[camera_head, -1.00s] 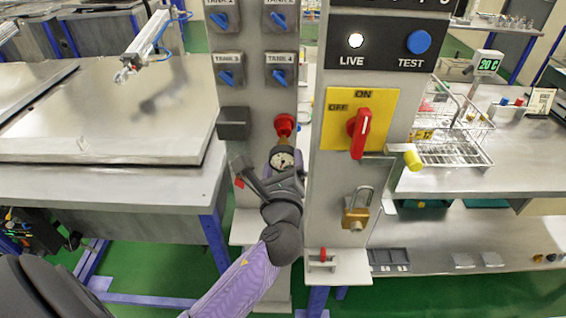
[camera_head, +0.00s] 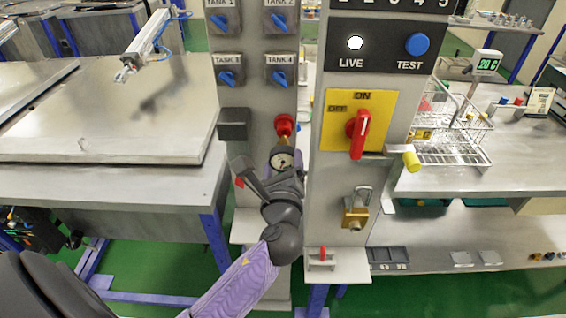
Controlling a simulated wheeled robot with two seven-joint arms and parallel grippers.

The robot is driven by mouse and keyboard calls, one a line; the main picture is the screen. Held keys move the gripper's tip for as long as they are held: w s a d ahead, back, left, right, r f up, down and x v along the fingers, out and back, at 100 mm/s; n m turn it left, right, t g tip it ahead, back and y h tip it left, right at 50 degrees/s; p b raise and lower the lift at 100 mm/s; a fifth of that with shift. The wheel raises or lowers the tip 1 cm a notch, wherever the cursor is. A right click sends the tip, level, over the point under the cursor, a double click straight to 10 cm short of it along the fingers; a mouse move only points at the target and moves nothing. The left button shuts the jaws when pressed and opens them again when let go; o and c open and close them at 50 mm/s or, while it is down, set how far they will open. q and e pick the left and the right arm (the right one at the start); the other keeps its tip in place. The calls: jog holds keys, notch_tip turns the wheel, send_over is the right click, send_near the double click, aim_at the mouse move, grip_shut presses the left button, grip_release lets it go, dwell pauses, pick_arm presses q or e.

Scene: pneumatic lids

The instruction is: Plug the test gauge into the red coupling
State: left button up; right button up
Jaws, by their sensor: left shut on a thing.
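The red coupling (camera_head: 285,123) sits on the grey tank panel, below the TANK 4 valve. The test gauge (camera_head: 282,160) has a round white dial and stands upright just below the coupling, its brass top close under or at the red part. I cannot tell whether they are joined. My left gripper (camera_head: 272,180) comes from below and is shut on the gauge, hiding its lower part. My right gripper is not in view.
The right panel carries a red switch handle (camera_head: 360,134) on a yellow plate, an open padlock (camera_head: 356,212) and a yellow-tipped lever (camera_head: 411,161). Tank valves (camera_head: 230,77) are above left. A dark grey box (camera_head: 234,124) is left of the coupling. A wire rack (camera_head: 452,142) stands at right.

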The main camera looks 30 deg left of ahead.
pick_arm(q)
jog(key=shift+x, duration=1.65)
jog(key=o, duration=1.1)
jog(key=shift+p+v, duration=0.85)
jog(key=shift+v, duration=2.7)
